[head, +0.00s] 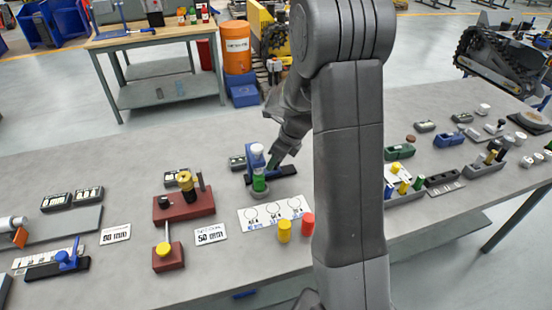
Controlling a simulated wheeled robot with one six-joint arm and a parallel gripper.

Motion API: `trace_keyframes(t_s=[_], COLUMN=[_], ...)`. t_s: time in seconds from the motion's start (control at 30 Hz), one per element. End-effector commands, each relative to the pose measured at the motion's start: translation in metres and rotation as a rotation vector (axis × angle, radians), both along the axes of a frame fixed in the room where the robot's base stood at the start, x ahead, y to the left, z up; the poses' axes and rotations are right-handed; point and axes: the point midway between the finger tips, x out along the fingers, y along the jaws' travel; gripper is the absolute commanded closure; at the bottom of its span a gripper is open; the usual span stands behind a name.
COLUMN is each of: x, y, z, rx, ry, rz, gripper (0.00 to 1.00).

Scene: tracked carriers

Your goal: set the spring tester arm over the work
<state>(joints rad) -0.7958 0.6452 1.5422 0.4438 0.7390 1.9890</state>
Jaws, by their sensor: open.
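What looks like the spring tester is a blue upright (249,162) on a dark base (284,171), with a white round knob (257,150) at its top. A green cylinder (259,184), apparently the work, stands on a grey round seat (259,194) below the knob. Whether the tester arm lies squarely over the cylinder is hard to tell at this size. My gripper (272,163) is open, pointing down just right of the blue upright and the knob. Its fingertips are small and partly merge with the tester, so contact cannot be told.
A white card (262,217) with circles lies in front, with a yellow cylinder (284,231) and a red cylinder (308,224) beside it. A red fixture (184,206) stands left. Several small fixtures crowd the right. My arm hides the middle of the bench (120,165).

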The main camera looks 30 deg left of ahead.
Motion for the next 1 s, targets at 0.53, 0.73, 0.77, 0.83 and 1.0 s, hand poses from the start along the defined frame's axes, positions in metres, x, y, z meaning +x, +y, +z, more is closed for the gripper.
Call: trace_keyframes(t_s=[0.53, 0.73, 0.77, 0.83, 1.0], x=[0.003, 0.004, 0.004, 0.004, 0.003], y=[-0.038, -0.048, -0.049, -0.05, -0.051], z=[0.094, 0.118, 0.12, 0.124, 0.126], rx=[0.003, 0.002, 0.001, 0.001, 0.001], ry=[-0.003, 0.0, 0.0, 0.0, 0.001], rz=[0.0, 0.0, 0.0, 0.0, 0.001], gripper=[0.52, 0.52, 0.52, 0.52, 0.52])
